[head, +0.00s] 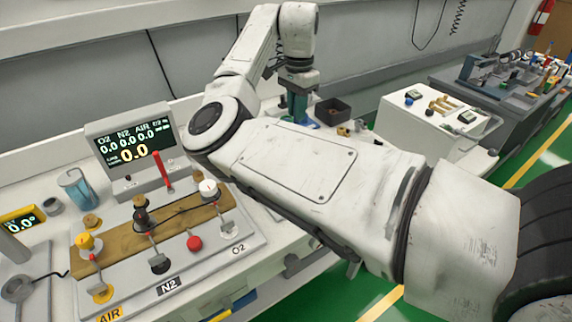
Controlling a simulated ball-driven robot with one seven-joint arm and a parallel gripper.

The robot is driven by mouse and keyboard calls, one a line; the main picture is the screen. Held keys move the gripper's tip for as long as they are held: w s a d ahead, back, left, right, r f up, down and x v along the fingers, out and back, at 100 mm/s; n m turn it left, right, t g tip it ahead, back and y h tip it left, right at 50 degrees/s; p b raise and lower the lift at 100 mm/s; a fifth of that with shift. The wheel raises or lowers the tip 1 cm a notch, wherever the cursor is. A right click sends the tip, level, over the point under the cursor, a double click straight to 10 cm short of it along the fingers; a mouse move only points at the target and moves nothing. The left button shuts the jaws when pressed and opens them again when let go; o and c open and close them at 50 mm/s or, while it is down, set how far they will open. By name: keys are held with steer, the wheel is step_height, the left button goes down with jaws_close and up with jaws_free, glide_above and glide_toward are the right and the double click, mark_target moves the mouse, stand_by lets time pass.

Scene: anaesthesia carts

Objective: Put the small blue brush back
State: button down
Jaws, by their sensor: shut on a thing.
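My gripper (298,84) hangs at the end of my wrist over the back of the white bench, pointing down. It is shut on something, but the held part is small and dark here. A teal-green upright piece (297,104) shows directly below the jaws, and a small blue patch (310,123) shows at its foot. I cannot tell whether this blue patch is the small blue brush or whether it touches the jaws. My forearm hides much of the bench in front of it.
A dark open box (333,111) stands right of the gripper. A gas panel with a display (134,150), knobs and levers fills the left. A blue-grey mug (76,188) stands beside it. A white cart (432,115) and a grey cart (505,90) stand at right.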

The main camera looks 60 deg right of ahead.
step_height(320, 180, down, 4)
steer(key=shift+w+f, duration=0.1)
steer(key=shift+f, duration=0.05)
steer(key=shift+f+p, duration=0.95)
steer(key=shift+f, duration=1.75)
steer(key=shift+f, duration=0.1)
steer(key=c, duration=1.1)
jaws_free()
steer(key=shift+o, duration=0.2)
steer(key=shift+f+b, duration=0.1)
steer(key=shift+b, duration=0.25)
steer(key=shift+f+b, duration=0.15)
steer(key=shift+b, duration=0.25)
step_height(320, 180, up, 11)
steer(key=shift+s+a+b, duration=0.2)
steer(key=shift+a+b, duration=0.15)
steer(key=shift+a, duration=0.05)
